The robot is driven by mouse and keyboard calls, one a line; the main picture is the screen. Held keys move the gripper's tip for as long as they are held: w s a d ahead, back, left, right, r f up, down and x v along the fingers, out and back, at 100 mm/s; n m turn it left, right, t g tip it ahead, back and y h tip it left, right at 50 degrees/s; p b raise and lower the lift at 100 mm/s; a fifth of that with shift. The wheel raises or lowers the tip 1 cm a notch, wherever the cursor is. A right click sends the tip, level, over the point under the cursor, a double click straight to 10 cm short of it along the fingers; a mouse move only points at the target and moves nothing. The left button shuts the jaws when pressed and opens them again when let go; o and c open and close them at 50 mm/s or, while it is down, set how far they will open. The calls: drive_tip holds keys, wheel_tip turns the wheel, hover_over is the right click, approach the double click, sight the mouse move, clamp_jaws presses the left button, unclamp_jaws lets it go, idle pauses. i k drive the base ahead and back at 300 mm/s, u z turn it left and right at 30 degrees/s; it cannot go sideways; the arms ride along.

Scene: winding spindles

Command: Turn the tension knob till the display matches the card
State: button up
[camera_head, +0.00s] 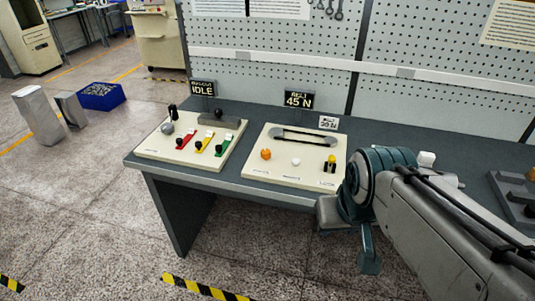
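A cream panel (277,176) on the bench carries a belt loop (305,136), an orange knob (266,154), a white button (295,162) and a yellow-and-black switch (330,163). The small labels are unreadable, so I cannot tell which control is the tension knob. A black display (299,99) behind the panel reads 45 N. A small white card (328,123) beside it bears a value, perhaps 30 N, too small to be sure. My gripper (350,240) is in front of the bench edge, right of the panel, apart from the controls. Its finger opening is unclear.
Left on the bench (233,186), another panel (160,151) has red, yellow and green levers and an IDLE display (203,88). A dark device (515,198) sits at the right. A pegboard wall (270,40) stands behind. A blue bin (101,96) is on the floor.

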sight(266, 153)
drive_tip(key=z, duration=0.25)
drive_tip(key=i, duration=1.1)
drive_tip(key=u, duration=0.35)
